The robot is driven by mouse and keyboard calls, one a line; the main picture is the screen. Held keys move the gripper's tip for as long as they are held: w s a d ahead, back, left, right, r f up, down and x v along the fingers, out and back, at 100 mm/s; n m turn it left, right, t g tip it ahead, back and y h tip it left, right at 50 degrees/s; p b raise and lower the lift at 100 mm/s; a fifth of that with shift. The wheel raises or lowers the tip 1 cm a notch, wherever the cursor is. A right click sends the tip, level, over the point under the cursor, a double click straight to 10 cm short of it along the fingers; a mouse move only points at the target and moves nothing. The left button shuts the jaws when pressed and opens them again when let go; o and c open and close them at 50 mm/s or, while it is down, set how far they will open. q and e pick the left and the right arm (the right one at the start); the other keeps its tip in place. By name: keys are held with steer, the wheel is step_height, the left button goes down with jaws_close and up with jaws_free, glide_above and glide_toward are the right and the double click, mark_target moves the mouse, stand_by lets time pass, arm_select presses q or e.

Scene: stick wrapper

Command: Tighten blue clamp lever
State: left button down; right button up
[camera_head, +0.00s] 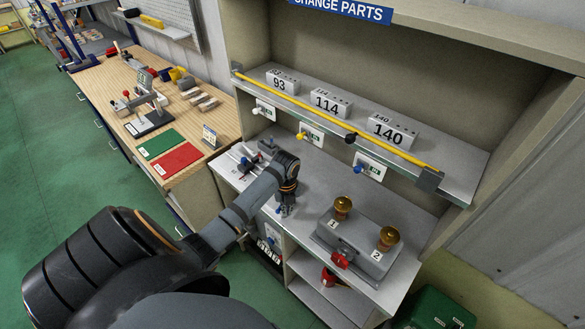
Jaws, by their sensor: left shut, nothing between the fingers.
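The blue clamp lever (358,168) sits on a white plate under the front edge of the shelf, below the block marked 140 (391,133). My left gripper (284,211) points down over the front part of the grey counter, left of the blue lever and clearly apart from it. Its fingers are small in the picture and look shut and empty. The arm hides part of the counter. My right gripper is not in view.
A yellow lever (302,136) and a white lever (258,111) sit further left under the shelf. A yellow bar (300,105) with a black knob (351,138) crosses the shelf front. A grey fixture (355,247) with two brass knobs and a red knob (340,261) stands at right.

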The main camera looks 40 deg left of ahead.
arm_select(q)
steer(key=shift+s+a+p, duration=0.3)
steer(key=shift+a+p, duration=0.1)
steer(key=shift+p, duration=0.05)
step_height(320, 180, up, 3)
steer(key=p, duration=0.2)
steer(key=shift+f+p, duration=0.2)
steer(key=shift+p, duration=0.1)
steer(key=shift+r, duration=2.2)
